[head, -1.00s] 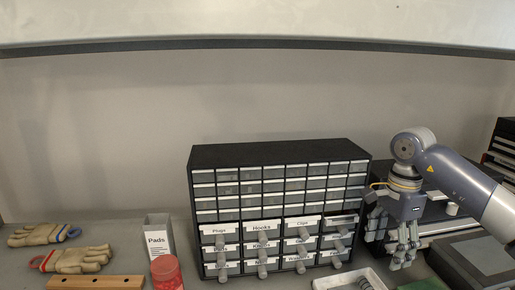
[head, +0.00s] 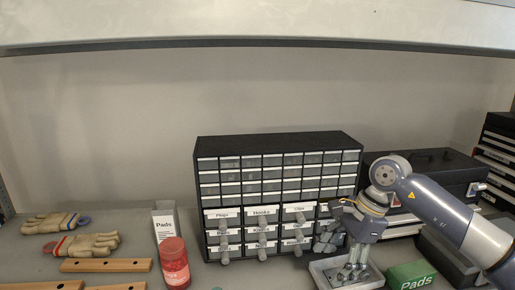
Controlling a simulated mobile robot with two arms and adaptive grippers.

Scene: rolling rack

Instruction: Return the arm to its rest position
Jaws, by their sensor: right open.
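My right gripper (head: 341,255) is at the lower right in the head view, on the grey and blue arm that comes in from the right. Its fingers are spread, with no held object visible. They point down in front of the right end of the drawer cabinet (head: 250,142) and overlap the white tray (head: 317,272) in the picture. I cannot tell whether the fingertips touch the tray or something in it. The hand hides the cabinet's lower right drawers and part of the tray. My left gripper is out of view.
A green Pads box (head: 410,276) stands right of the tray. A dark case (head: 440,172) is behind my arm. A red jar (head: 174,263), a white Pads box (head: 164,222), gloves (head: 85,246) and wooden bars (head: 105,265) are on the left. Open space is above the cabinet.

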